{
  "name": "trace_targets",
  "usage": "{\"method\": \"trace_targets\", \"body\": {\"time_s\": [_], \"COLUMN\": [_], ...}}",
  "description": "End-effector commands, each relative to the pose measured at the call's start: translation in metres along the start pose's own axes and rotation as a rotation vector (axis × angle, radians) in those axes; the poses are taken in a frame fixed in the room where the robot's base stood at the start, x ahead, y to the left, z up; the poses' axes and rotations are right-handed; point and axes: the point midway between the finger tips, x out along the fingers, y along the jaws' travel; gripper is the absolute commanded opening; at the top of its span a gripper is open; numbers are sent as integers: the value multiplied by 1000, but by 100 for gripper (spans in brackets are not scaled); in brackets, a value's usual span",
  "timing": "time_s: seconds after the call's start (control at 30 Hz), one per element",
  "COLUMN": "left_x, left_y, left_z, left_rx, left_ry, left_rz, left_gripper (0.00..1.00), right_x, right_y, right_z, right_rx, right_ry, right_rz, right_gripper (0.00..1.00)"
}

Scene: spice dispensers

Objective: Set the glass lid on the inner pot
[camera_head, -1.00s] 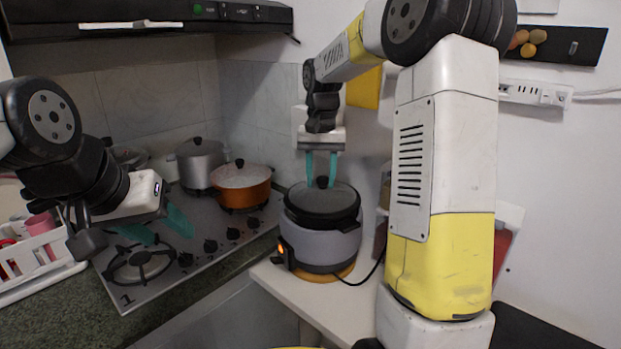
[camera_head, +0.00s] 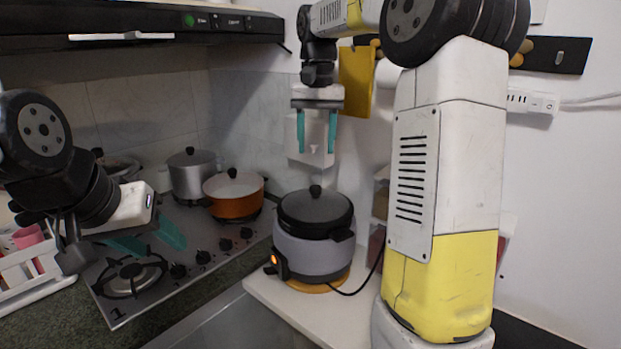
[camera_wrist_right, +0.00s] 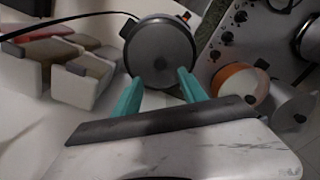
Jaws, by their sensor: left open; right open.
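The glass lid (camera_head: 316,207), dark with a black knob, sits on top of the grey cooker (camera_head: 312,256) on the white counter. The inner pot is hidden beneath it, and the lid looks level. In the right wrist view the lid (camera_wrist_right: 161,56) lies beyond the fingertips. My right gripper (camera_head: 316,150) is open and empty, above the knob and clear of it. My left gripper (camera_head: 150,242) is open and empty over the stove at the left.
An orange pot (camera_head: 234,206) and a silver pot (camera_head: 191,175) stand on the stove (camera_head: 200,238). A white dish rack (camera_head: 35,275) is at the left. A black cord runs from the cooker. Spice boxes (camera_wrist_right: 75,75) stand beside the cooker.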

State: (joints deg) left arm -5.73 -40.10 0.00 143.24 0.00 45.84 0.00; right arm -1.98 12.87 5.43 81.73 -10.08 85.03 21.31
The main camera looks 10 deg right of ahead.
Motion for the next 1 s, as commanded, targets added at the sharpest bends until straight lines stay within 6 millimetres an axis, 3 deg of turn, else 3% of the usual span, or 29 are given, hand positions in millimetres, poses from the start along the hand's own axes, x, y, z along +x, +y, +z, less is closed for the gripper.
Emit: {"method": "trace_targets", "body": {"time_s": [0.1,0.23,0.4,0.53,0.7,1.0], "left_x": [0,0,0,0,0,0], "left_y": [0,0,0,0,0,0], "left_z": [0,0,0,0,0,0], "left_rx": [0,0,0,0,0,0], "left_ry": [0,0,0,0,0,0], "left_rz": [0,0,0,0,0,0], "left_gripper": [52,52,52,52,52,52], "right_x": [-11,-10,9,32,54,61], "right_y": [7,16,26,31,34,34], "right_z": [36,88,155,196,224,231], "right_rx": [-51,-120,-200,-243,-274,-282], "right_ry": [72,176,318,410,481,499], "right_rz": [-36,-91,-160,-200,-230,-236], "right_gripper": [49,49,49,49,49,49]}}
